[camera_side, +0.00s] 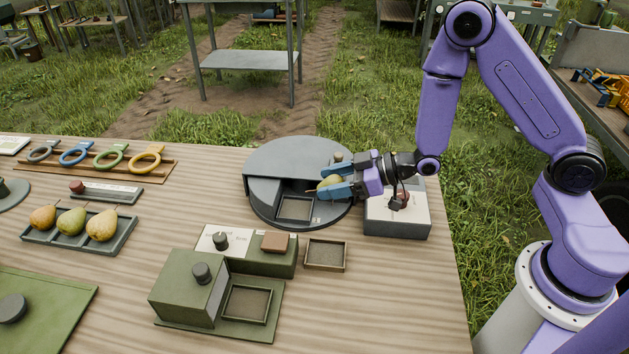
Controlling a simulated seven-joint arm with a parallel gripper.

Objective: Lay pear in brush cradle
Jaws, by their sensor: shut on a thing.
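A square framed recess (295,208) shows in the machine's cut-out front, left of and below the pear. I cannot tell which item is the brush cradle. A green box unit (188,285) has a framed square tray (247,303), and a small separate framed tray (326,254) sits to its right; both look empty.
Three pears lie in a grey tray (78,246) at left. Coloured rings stand on a wooden rack (115,170) behind it. A white-topped box (397,215) is under my wrist. A green mat (45,310) fills the front left. Bare tabletop lies front right.

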